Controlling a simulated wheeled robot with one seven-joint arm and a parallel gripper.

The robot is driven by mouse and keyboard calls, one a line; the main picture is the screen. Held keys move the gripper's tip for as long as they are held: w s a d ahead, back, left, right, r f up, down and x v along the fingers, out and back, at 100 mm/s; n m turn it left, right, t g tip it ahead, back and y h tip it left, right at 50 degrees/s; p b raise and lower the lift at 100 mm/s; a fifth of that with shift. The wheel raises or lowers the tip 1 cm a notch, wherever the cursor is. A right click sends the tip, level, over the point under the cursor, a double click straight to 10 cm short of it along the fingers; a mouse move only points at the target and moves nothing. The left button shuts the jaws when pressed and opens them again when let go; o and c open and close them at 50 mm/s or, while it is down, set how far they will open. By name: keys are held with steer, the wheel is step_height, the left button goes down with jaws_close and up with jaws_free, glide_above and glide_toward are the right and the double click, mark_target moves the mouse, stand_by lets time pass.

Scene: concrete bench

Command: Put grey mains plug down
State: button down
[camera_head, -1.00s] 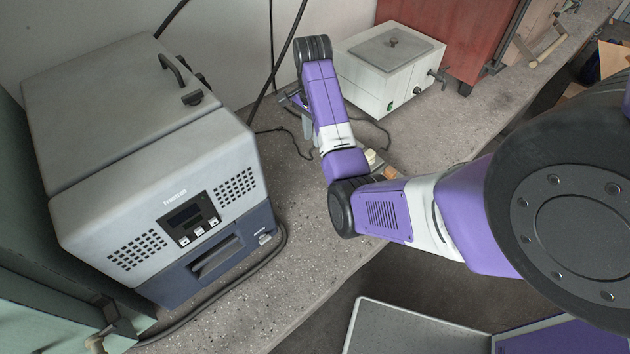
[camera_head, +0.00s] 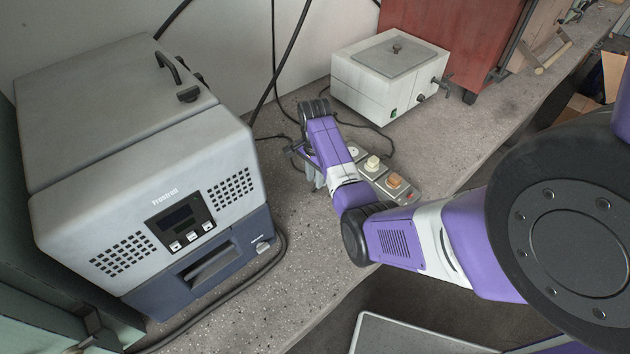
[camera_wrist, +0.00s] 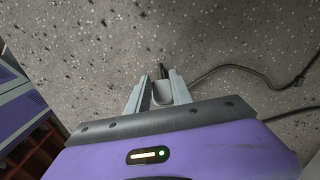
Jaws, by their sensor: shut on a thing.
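My gripper (camera_head: 313,178) is left of the power strip in the head view, low over the bench or at it. In the wrist view my gripper (camera_wrist: 158,90) is shut on the grey mains plug (camera_wrist: 161,94), which sits between the two fingers. A dark cord end shows just beyond the plug. In the head view the plug is mostly hidden by my fingers and wrist. I cannot tell whether the plug touches the concrete bench (camera_head: 300,250).
A power strip (camera_head: 407,194) holds a cream plug (camera_head: 373,163) and an orange-brown plug (camera_head: 394,181). A grey oven-like device (camera_head: 125,185) stands left, a white bath-like box (camera_head: 372,85) behind. Black cables (camera_head: 270,137) lie nearby. Bench at the front is clear.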

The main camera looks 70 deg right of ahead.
steer(key=shift+f, duration=0.95)
steer(key=shift+f, duration=0.4)
steer(key=shift+f+b, duration=0.25)
steer(key=shift+b, duration=0.05)
steer(key=c, duration=1.1)
jaws_free()
steer(key=shift+c, duration=0.2)
steer(key=shift+r, duration=0.15)
